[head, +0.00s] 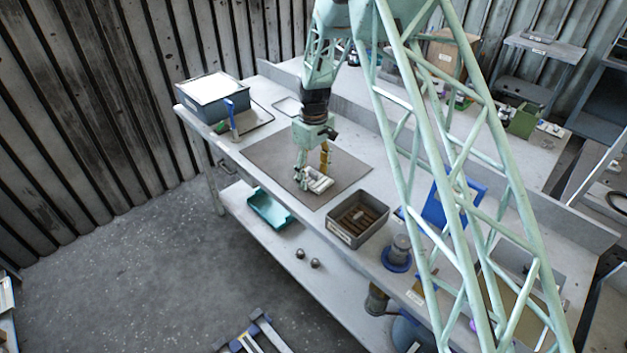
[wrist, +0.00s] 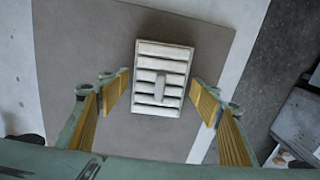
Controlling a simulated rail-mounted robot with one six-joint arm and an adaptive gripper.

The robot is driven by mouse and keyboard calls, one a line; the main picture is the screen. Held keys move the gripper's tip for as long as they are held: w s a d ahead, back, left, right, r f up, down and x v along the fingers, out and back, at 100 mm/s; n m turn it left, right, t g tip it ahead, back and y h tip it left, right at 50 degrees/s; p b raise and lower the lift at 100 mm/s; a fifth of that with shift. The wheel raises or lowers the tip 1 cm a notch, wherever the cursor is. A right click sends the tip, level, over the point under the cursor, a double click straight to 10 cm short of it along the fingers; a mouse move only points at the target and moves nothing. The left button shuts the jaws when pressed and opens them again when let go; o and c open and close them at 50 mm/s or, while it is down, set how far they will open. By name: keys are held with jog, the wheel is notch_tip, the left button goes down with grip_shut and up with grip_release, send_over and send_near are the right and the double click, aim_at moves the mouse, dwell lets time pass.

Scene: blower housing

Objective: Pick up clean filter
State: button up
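The clean filter (wrist: 150,49) is a white rectangular block with pleat-like slats and a small raised bar near its middle. It lies on the grey-brown mat (wrist: 75,60) on the bench. The filter also shows in the head view (head: 320,184), partly hidden by my gripper. My gripper (wrist: 161,97) is open, with yellow-padded fingers on the left and right of the filter's near part. Gaps show between the fingers and the filter. In the head view my gripper (head: 313,173) points down over the mat at the filter. Its height above the mat is hard to tell.
A grey bin (head: 341,232) with brown slatted pieces stands right of the mat. A teal tray (head: 268,208) sits on the lower shelf.

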aim_at(314, 172)
jog(key=c, duration=0.6)
jog(key=shift+r, duration=0.1)
jog(key=shift+r, duration=4.9)
